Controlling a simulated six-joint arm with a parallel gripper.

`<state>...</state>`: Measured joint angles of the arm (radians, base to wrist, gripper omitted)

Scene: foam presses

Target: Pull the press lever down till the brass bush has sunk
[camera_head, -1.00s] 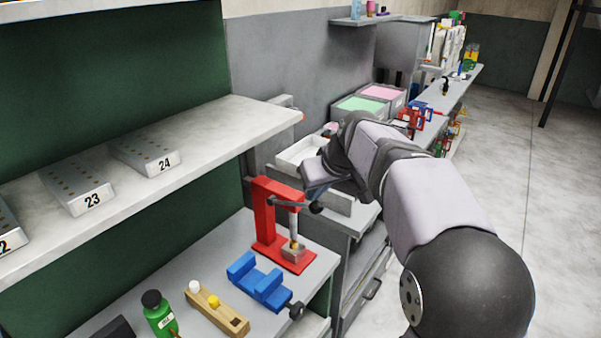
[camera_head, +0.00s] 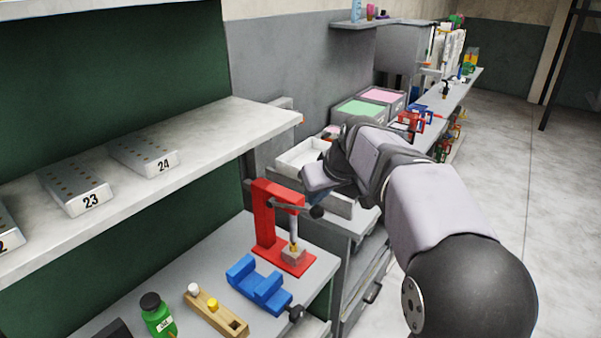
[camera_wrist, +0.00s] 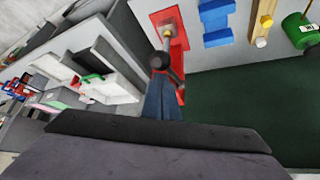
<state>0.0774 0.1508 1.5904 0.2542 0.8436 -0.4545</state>
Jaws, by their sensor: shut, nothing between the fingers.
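The red press (camera_head: 264,212) stands on the grey bench, with its ram coming down over a grey block (camera_head: 293,256). The brass bush (camera_head: 294,246) shows as a small gold spot between ram and block; it also shows in the wrist view (camera_wrist: 167,33). The press lever ends in a black ball knob (camera_head: 316,212), seen in the wrist view (camera_wrist: 159,61) just past the fingertips. My gripper (camera_head: 312,197) is shut and empty, just above the knob. I cannot tell whether the fingers touch it.
A shelf (camera_head: 220,130) overhangs at the left. A white tray (camera_head: 300,156) lies behind my gripper.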

